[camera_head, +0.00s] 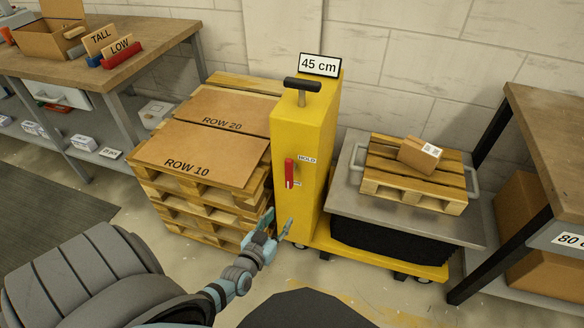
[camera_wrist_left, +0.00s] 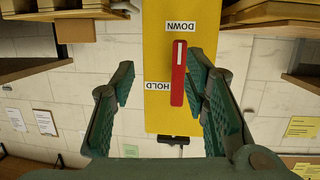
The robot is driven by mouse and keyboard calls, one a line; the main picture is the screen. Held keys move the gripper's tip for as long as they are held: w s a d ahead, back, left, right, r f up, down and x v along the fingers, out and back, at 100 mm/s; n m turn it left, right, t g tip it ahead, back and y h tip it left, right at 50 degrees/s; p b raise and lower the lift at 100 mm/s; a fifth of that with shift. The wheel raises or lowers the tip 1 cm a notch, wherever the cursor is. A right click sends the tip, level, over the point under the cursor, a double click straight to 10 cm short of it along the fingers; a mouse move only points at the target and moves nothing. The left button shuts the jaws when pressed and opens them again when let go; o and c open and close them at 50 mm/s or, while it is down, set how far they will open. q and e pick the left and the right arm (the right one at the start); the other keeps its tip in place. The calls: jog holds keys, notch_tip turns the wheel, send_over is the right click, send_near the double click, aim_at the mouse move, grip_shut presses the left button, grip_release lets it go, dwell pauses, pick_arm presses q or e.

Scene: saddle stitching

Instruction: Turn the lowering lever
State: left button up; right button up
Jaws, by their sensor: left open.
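The red lowering lever (camera_head: 289,173) is on the front of the yellow lift column (camera_head: 303,130). It stands about vertical, with a HOLD label (camera_head: 307,160) at its upper right and a second label partly hidden near its lower end. My left gripper (camera_head: 278,220) is open and empty, below and in front of the lever. In the left wrist view, which is upside down, the lever (camera_wrist_left: 179,75) lies between my open fingers' lines (camera_wrist_left: 161,70), closer to the right-hand finger. Its white-marked end points toward the DOWN label (camera_wrist_left: 180,27). No contact shows. My right gripper is not in view.
A lift platform (camera_head: 345,200) carries a small pallet (camera_head: 415,190) with a carton (camera_head: 420,155). Stacked pallets with ROW 10 and ROW 20 boards (camera_head: 200,150) stand close left of the column. A bench (camera_head: 545,120) is at right. A black T-handle (camera_head: 303,86) tops the column.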

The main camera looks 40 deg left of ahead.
aim_at(288, 171)
pick_arm(q)
notch_tip(288, 171, up, 7)
jog(key=w+a+n+t+y, duration=0.1)
jog(key=a+t+y, duration=0.1)
jog(key=b+x, duration=0.1)
jog(key=x, duration=0.3)
jog(key=b+x, duration=0.2)
jog(key=x, duration=0.3)
jog(key=b+x, duration=0.2)
jog(key=x, duration=0.2)
jog(key=shift+a+f, duration=0.25)
jog(key=shift+a, duration=0.15)
jog(key=shift+w+a+r+b, duration=0.15)
jog(key=shift+w+b, duration=0.15)
jog(key=shift+w, duration=0.2)
grip_shut()
